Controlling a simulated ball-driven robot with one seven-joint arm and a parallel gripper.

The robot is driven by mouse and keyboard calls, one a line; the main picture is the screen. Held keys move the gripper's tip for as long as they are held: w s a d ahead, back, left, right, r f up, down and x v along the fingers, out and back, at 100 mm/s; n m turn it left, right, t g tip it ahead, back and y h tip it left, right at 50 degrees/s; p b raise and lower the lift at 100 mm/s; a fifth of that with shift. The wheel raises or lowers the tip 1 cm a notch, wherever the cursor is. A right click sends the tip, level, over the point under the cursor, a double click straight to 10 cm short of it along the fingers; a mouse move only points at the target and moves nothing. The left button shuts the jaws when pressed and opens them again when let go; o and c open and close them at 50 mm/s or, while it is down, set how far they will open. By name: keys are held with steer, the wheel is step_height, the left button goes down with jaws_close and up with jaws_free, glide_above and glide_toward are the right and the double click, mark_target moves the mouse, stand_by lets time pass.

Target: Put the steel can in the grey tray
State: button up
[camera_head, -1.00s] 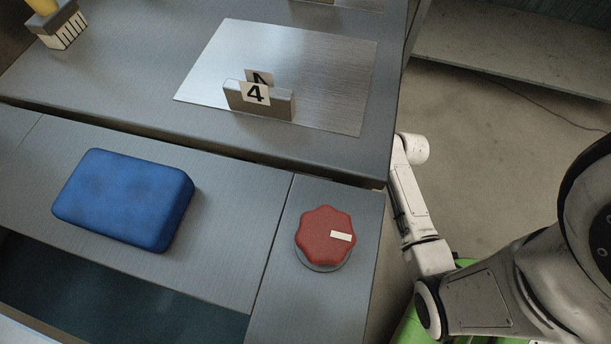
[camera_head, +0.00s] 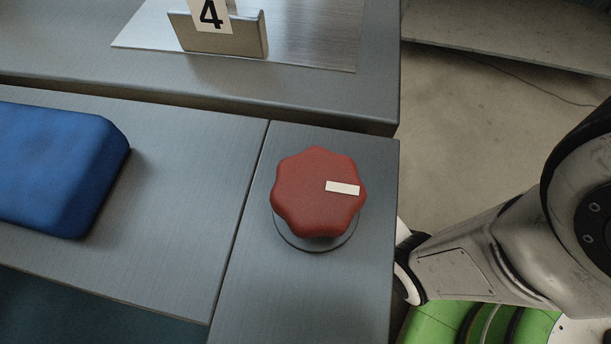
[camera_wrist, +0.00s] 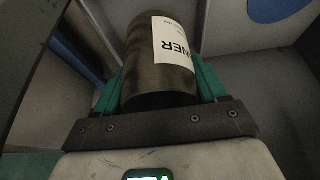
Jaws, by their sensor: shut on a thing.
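In the wrist view, a dark metallic can (camera_wrist: 155,78) with a white label bearing partly visible letters is between the green fingers of my gripper (camera_wrist: 160,66). My gripper is shut on this can, one finger on each side of it. My gripper and the can do not show in the head view. I cannot make out the grey tray for certain in either view.
In the head view, a red knob (camera_head: 318,192) stands on the counter's right end. A blue block (camera_head: 55,168) lies to its left. Behind them, a metal holder (camera_head: 225,40) with a number 4 card stands on a steel plate (camera_head: 310,45). Floor lies beyond the right edge.

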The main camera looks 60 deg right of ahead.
steer(key=shift+f+b, duration=0.4)
steer(key=shift+f, duration=1)
steer(key=shift+s+f, duration=0.1)
steer(key=o, duration=1.1)
steer(key=p+v, duration=0.6)
steer(key=v, duration=0.6)
